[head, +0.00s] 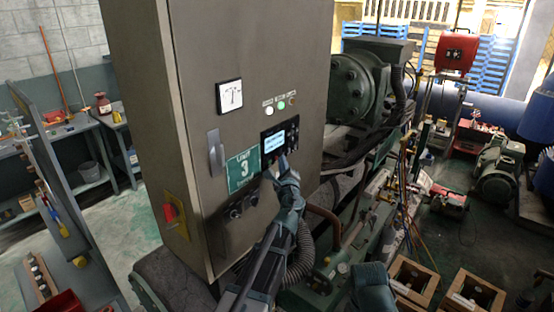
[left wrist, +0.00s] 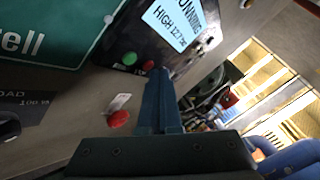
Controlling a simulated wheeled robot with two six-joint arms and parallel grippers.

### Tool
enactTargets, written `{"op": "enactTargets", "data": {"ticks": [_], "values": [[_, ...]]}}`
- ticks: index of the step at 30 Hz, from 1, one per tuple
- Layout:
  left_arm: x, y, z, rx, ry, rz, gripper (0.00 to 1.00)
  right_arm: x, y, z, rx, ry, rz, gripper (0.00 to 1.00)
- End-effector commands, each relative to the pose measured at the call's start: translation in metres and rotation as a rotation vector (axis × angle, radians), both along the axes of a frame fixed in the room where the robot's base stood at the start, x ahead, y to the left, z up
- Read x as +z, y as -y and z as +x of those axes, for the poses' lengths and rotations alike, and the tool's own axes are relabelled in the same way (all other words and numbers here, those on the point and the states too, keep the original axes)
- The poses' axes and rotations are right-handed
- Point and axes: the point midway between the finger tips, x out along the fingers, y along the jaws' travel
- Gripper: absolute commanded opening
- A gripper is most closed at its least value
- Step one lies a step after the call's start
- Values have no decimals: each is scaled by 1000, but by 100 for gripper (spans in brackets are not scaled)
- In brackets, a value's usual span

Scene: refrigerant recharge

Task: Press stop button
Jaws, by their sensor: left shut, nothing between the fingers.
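The control panel (head: 279,144) with its lit display is on the front of the grey cabinet. In the left wrist view, the display (left wrist: 176,20) reads "RUNNING" and "HIGH". Below it are a green button (left wrist: 129,58) and a small red button (left wrist: 148,65). A larger red knob (left wrist: 119,118) with a pale tag sits lower on the cabinet. My left gripper (head: 279,165) is shut and empty, at the panel's lower edge. Its fingertips (left wrist: 159,73) appear right beside the small red button; I cannot tell whether they touch it.
A green "UNIT 3" sign (head: 243,168) is left of the panel, with a cabinet handle (head: 215,155) beyond it. A red switch (head: 170,213) is on the cabinet's side. Pipes, hoses and a compressor (head: 352,85) crowd the right. Wooden crates (head: 412,282) stand at lower right.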

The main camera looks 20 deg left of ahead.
Motion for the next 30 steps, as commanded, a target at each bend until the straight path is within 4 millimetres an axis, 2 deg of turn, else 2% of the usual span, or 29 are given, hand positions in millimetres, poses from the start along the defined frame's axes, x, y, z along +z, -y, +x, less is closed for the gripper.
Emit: {"op": "enactTargets", "data": {"ticks": [30], "values": [[0,-7,3,0,0,0,0,0,0,0,0,0,0,50]]}}
